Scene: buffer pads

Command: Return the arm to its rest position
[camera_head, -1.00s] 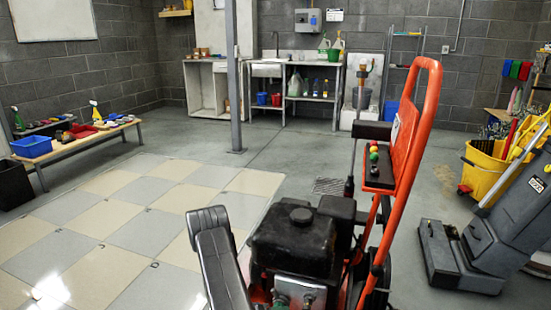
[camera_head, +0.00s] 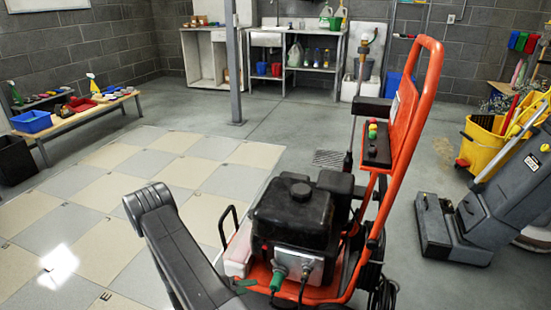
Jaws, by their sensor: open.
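My gripper is not in view. A dark, jointed link (camera_head: 176,245), which looks like part of my arm, rises from the bottom edge left of centre. Its rounded upper end is near the tiled floor in the picture. Its lower part runs out of frame, so the rest of the arm is hidden.
An orange-framed machine (camera_head: 421,100) with a black engine (camera_head: 291,216) fills the centre foreground, close to the dark link. A yellow mop bucket (camera_head: 483,150) and grey floor machine (camera_head: 505,200) stand right. A wooden bench (camera_head: 85,116) with a blue bin (camera_head: 32,121) stands left. Tiled floor (camera_head: 120,190) is open.

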